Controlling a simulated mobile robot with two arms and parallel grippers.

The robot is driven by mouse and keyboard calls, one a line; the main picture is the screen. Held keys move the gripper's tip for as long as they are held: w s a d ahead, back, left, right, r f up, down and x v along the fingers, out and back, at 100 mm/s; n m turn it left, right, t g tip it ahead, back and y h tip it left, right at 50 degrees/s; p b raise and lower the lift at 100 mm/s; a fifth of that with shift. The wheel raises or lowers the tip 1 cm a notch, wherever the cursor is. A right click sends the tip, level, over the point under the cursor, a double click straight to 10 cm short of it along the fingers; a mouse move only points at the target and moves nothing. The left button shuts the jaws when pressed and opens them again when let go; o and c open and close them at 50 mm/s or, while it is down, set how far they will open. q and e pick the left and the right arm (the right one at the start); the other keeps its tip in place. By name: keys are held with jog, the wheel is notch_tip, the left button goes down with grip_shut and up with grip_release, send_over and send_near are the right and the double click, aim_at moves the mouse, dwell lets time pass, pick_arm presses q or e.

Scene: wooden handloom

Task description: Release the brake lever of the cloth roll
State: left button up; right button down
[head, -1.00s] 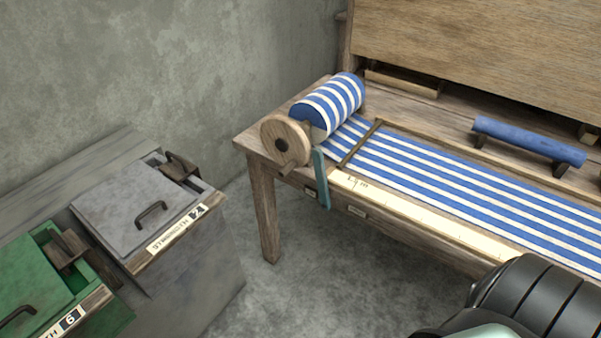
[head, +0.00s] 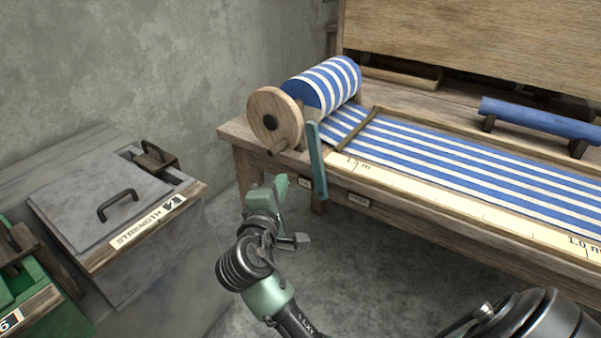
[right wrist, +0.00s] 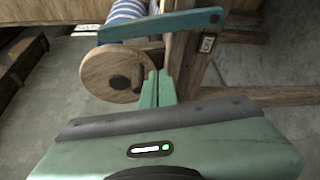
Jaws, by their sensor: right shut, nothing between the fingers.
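The cloth roll (head: 328,84), wound with blue and white striped cloth, sits at the left end of the loom with a round wooden end disc (head: 270,120). The teal brake lever (head: 316,162) hangs down beside the disc, over the front edge of the loom. In the right wrist view the lever (right wrist: 165,24) runs across the top. My right gripper (head: 281,182) is left of and below the lever, apart from it. In the right wrist view its two green fingers (right wrist: 157,74) are together and empty, near the disc's peg. My left gripper is not in view.
The loom's front beam (head: 450,212) carries a measuring strip. A grey lidded bin (head: 95,205) and a green bin (head: 25,285) stand at the left. Bare floor (head: 350,275) lies between the bins and the loom.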

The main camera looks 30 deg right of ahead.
aim_at(317, 163)
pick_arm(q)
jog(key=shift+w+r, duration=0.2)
pick_arm(e)
jog(key=s+r, duration=0.1)
jog(key=d+r+h, duration=0.1)
jog(key=shift+s+d+r+m+g, duration=0.1)
jog(key=shift+s+r+m+g, duration=0.2)
jog(key=shift+s+r+m, duration=0.1)
jog(key=shift+w, duration=0.15)
